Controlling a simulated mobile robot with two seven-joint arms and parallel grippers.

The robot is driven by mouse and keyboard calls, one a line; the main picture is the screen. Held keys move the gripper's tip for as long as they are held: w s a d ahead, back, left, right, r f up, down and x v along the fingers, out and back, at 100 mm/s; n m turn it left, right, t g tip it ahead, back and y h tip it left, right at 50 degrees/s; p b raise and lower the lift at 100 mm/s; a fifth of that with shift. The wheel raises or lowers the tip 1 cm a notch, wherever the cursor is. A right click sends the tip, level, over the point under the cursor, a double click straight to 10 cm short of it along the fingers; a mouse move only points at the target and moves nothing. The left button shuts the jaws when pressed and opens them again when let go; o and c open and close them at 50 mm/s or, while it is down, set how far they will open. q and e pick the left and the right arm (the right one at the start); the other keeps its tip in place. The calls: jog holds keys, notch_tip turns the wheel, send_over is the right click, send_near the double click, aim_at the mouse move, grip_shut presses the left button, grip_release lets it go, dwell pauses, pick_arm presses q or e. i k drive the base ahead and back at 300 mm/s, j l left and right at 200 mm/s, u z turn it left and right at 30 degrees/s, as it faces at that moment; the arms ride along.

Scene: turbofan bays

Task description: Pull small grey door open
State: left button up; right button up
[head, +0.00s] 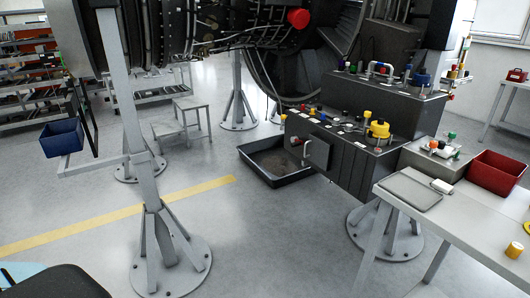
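The small grey door (318,154) is a square panel on the front of the dark equipment box (358,172), right of the middle of the head view. A pale handle shows at the door's left side. The door looks shut or nearly shut; at this distance I cannot tell whether it stands slightly ajar. Neither of my grippers is in view, and nothing touches the door.
A black drip tray (254,170) lies on the floor below and left of the door. A grey table (450,222) with a red bin (497,172) stands at the right. A stand post (127,110) rises at the left.

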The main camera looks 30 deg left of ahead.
aim_at(318, 150)
jog(key=u, duration=0.55)
jog(key=i+l, duration=0.25)
jog(key=i, duration=0.25)
jog(key=i+l+z, duration=0.1)
jog(key=i, duration=0.4)
jog(key=i+l, duration=0.3)
jog(key=i, duration=0.2)
jog(key=i+l, duration=0.2)
jog(key=i, duration=0.3)
jog(key=z, duration=0.05)
